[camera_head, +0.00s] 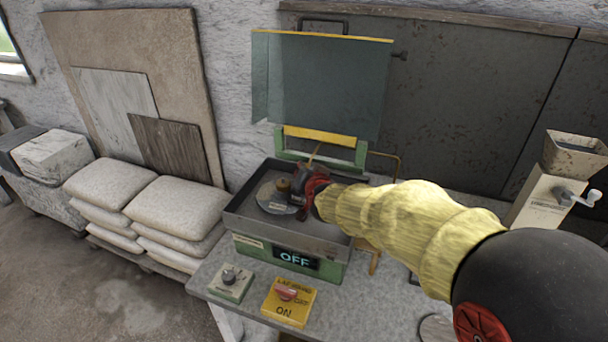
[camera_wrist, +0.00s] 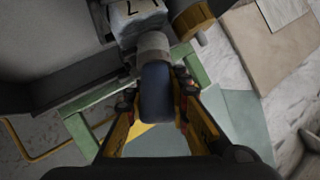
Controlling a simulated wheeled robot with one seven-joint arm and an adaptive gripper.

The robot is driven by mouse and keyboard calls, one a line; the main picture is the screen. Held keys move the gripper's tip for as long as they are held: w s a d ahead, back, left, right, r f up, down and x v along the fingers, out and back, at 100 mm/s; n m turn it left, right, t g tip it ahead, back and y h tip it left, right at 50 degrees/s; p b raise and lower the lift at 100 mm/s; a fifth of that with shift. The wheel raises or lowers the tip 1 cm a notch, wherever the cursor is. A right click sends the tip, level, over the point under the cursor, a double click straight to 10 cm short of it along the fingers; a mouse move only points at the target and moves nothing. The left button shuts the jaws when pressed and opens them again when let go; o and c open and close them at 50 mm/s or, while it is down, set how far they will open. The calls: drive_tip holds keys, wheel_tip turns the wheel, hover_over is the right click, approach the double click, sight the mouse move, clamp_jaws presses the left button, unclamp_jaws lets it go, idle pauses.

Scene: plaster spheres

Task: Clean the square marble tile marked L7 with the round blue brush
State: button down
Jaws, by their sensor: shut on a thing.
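In the wrist view my gripper (camera_wrist: 155,88) is shut on a dark blue, rounded handle with a pale grey round end, which I take to be the blue brush (camera_wrist: 154,106). Its grey end points at a pale block with a dark-lettered label, possibly the tile (camera_wrist: 133,17); the label is partly cut off and I cannot read L7. The grey end overlaps the block in view; I cannot tell whether they touch. In the head view my gripper (camera_head: 312,188) is over the grey machine tray (camera_head: 325,236), right of a pale round disc (camera_head: 266,196). The brush is not clear there.
A brown knob-like piece (camera_head: 284,185) stands on the disc; a brownish cylinder (camera_wrist: 192,20) shows beside the block. A raised dark panel (camera_head: 325,85) stands behind the tray. An OFF sign (camera_head: 296,259), a yellow switch box (camera_head: 289,302) and a grey control box (camera_head: 231,283) are in front.

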drive_tip(key=shift+w+d+f+b, duration=0.1)
drive_tip(key=shift+w+d+b, duration=0.1)
drive_tip(key=shift+w+b, duration=0.25)
drive_tip(key=shift+s+a+r+p, duration=0.2)
drive_tip(key=shift+s+p, duration=0.25)
drive_tip(key=shift+p, duration=0.1)
drive_tip(key=shift+s+a+f+p, duration=0.15)
drive_tip(key=shift+s+a+p, duration=0.15)
drive_tip(key=shift+s, duration=0.35)
drive_tip(key=shift+w+d, duration=0.1)
drive_tip(key=shift+w+d+r, duration=0.2)
drive_tip(key=shift+w+r, duration=0.3)
drive_tip(key=shift+r, duration=0.2)
